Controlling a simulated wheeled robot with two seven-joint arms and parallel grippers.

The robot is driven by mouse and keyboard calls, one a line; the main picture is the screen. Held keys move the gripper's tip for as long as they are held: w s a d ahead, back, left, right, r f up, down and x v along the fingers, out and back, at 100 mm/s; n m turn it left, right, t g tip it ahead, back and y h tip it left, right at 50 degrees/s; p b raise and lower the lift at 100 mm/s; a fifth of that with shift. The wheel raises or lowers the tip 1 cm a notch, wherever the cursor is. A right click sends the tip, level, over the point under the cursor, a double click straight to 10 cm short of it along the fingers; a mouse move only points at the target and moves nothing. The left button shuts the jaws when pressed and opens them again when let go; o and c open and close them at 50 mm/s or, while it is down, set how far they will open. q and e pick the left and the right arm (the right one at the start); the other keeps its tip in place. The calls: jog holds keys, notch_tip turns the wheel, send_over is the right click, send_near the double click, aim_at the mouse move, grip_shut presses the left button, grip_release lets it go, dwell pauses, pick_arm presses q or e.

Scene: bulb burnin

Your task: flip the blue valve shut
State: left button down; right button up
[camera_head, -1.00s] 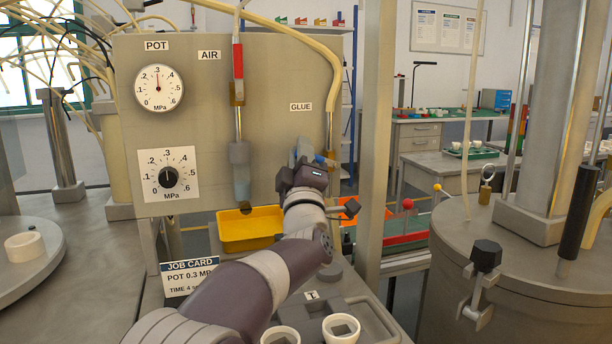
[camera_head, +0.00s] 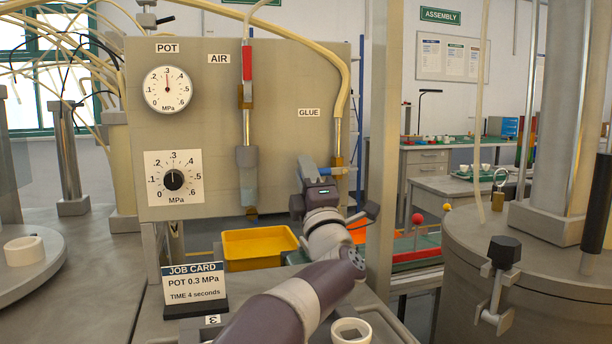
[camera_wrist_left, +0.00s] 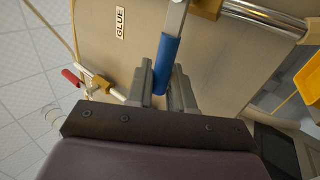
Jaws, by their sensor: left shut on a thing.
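The blue valve handle (camera_wrist_left: 167,62) is between the two fingers of my left gripper (camera_wrist_left: 162,90) in the left wrist view. The fingers are shut on it. Its bare metal lever runs to a brass valve body (camera_wrist_left: 207,8), and the handle lies roughly across the steel pipe (camera_wrist_left: 265,18). The gripper hides most of the handle there. My right gripper is in neither view.
The red AIR valve handle (camera_head: 247,62) stands upright along its pipe, left of my gripper. The pot gauge (camera_head: 168,90) and regulator dial (camera_head: 174,178) are on the panel. A yellow bin (camera_head: 259,246), job card (camera_head: 195,284) and white cup (camera_head: 350,331) are below.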

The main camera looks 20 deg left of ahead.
pick_arm(q)
jog(key=shift+f, duration=0.1)
jog(key=c, duration=1.1)
grip_release()
jog(key=shift+c, duration=0.2)
notch_tip(320, 180, up, 5)
jog(key=p, duration=0.3)
jog(key=s+d+r+p, duration=0.2)
jog(key=d+r+p, duration=0.2)
jog(key=d, duration=0.7)
jog(key=shift+s+d+r, duration=0.2)
jog(key=shift+d+r, duration=0.05)
jog(key=shift+r, duration=0.75)
